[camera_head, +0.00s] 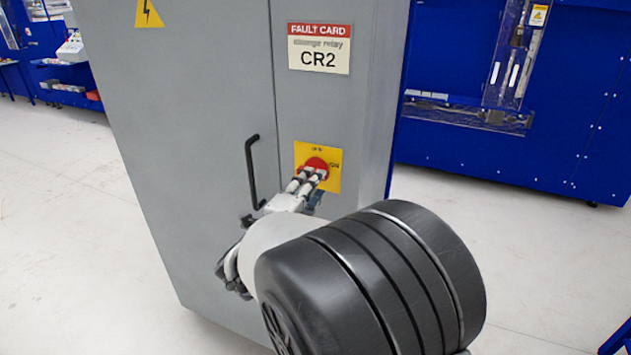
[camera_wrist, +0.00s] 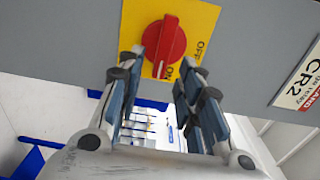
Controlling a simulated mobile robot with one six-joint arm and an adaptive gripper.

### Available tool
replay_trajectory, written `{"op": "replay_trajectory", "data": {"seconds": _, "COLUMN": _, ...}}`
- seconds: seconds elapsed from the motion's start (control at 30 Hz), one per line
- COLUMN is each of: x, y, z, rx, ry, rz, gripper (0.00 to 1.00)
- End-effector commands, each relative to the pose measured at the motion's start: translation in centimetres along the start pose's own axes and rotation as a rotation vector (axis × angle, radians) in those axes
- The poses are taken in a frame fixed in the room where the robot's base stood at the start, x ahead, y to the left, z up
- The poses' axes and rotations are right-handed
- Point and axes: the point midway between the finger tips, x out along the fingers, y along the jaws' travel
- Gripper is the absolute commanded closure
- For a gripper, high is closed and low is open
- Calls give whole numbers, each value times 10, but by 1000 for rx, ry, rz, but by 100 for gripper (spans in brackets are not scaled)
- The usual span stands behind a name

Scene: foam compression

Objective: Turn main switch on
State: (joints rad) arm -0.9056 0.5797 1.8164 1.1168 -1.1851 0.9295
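The main switch is a red rotary knob (camera_wrist: 165,42) on a yellow plate (camera_wrist: 196,20), with OFF and ON lettering, on the grey cabinet door. In the wrist view its raised grip runs nearly upright, its lower end beside the ON lettering. The knob also shows in the head view (camera_head: 318,163), partly hidden by my fingers. My gripper (camera_wrist: 160,72) is open, its fingertips just below the knob in the wrist view, one to each side of the grip's lower end. No clear contact shows.
A black door handle (camera_head: 252,172) stands out left of the switch. A fault card reading CR2 (camera_head: 319,49) is on the grey cabinet (camera_head: 185,120) above. Blue machines (camera_head: 480,150) stand behind at right. The pale floor (camera_head: 70,200) at left is clear.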

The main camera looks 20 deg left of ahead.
Motion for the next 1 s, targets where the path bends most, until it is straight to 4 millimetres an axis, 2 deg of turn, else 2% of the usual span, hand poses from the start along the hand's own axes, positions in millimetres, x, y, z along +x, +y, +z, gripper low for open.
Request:
{"op": "replay_trajectory", "data": {"seconds": 0.03, "x": -13, "y": -1, "z": 2, "rx": 0, "ry": -5, "rz": -1, "gripper": 67}}
{"op": "replay_trajectory", "data": {"seconds": 0.2, "x": -50, "y": 0, "z": 1, "rx": 0, "ry": -5, "rz": 0, "gripper": 67}}
{"op": "replay_trajectory", "data": {"seconds": 0.4, "x": -81, "y": 0, "z": 1, "rx": 0, "ry": -3, "rz": 0, "gripper": 67}}
{"op": "replay_trajectory", "data": {"seconds": 0.6, "x": -92, "y": 0, "z": 0, "rx": 1, "ry": 0, "rz": -1, "gripper": 67}}
{"op": "replay_trajectory", "data": {"seconds": 1.0, "x": -92, "y": 0, "z": 0, "rx": 1, "ry": -1, "rz": 0, "gripper": 67}}
